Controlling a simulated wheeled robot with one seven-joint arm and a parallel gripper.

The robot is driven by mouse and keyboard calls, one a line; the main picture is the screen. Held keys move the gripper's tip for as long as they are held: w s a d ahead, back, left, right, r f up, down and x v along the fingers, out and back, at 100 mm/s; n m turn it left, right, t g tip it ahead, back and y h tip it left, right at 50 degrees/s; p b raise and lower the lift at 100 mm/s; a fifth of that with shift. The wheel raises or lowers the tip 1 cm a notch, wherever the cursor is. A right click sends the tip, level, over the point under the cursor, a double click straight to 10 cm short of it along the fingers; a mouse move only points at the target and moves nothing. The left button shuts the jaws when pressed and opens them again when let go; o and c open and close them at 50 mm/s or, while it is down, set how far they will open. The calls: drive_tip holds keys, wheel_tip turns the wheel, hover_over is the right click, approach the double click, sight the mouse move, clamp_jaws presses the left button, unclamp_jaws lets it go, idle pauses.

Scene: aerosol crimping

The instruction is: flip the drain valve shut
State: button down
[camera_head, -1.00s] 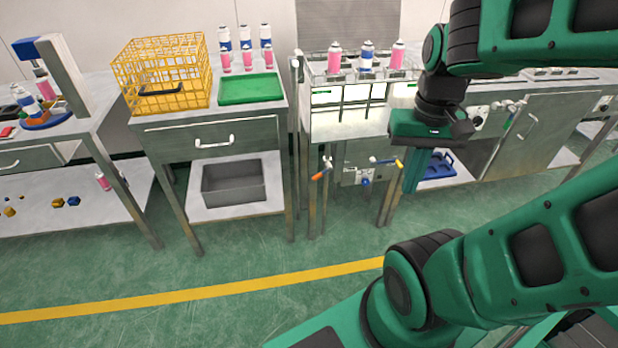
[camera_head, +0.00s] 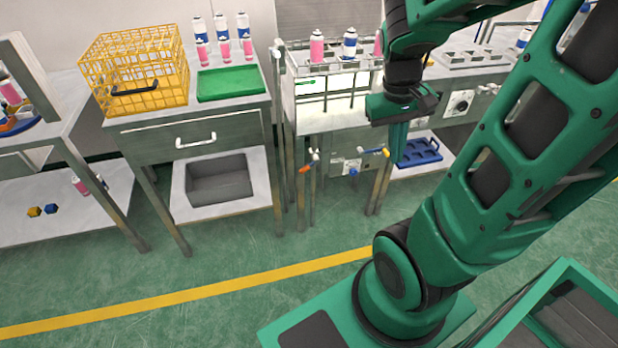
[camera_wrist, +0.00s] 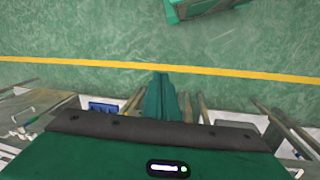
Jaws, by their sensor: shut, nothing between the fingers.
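Two lever handles stick out below the front of the steel water bath (camera_head: 340,128) in the head view. One has an orange grip (camera_head: 305,169) and slants down to the left. The other has a yellow grip (camera_head: 383,152) and lies about level, pointing right. I cannot tell from the frames which is the drain valve. My gripper (camera_head: 394,160) points down with its fingers shut and empty, just right of the yellow grip; I cannot tell if they touch. In the wrist view my shut fingers (camera_wrist: 161,95) show, and neither handle can be made out.
A blue knob (camera_head: 352,169) sits between the handles. Steel legs stand close by. A blue rack (camera_head: 418,150) lies on a low shelf behind my gripper. A cabinet with a grey bin (camera_head: 222,180) stands to the left. The green floor in front is clear, with a yellow line (camera_head: 190,298).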

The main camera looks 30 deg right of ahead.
drive_tip(key=w+d+f+n+h, duration=0.55)
drive_tip(key=w+f, duration=0.25)
drive_tip(key=w, duration=0.2)
drive_tip(key=w+d+f+n+h, duration=0.4)
drive_tip(key=w+d+f+n, duration=0.35)
drive_tip(key=w, duration=0.25)
drive_tip(key=w+a+f+n+t+h, duration=0.1)
drive_tip(key=w+a+f+n+t, duration=0.2)
drive_tip(key=w+f+n+t, duration=0.4)
drive_tip(key=w+a+f+n+t+h, duration=0.1)
drive_tip(key=w+a+f+n+t, duration=0.3)
drive_tip(key=f+n, duration=0.55)
drive_tip(key=a+f+n+t+y, duration=0.2)
drive_tip(key=a+f+n+y, duration=0.1)
drive_tip(key=f+n, duration=0.4)
drive_tip(key=a+f+n+t+y, duration=0.1)
drive_tip(key=a+f+n+y, duration=0.25)
drive_tip(key=f+n, duration=0.25)
drive_tip(key=w+d, duration=0.2)
drive_tip(key=w, duration=0.7)
drive_tip(key=shift+w+a+r, duration=0.1)
drive_tip(key=shift+a+r, duration=0.05)
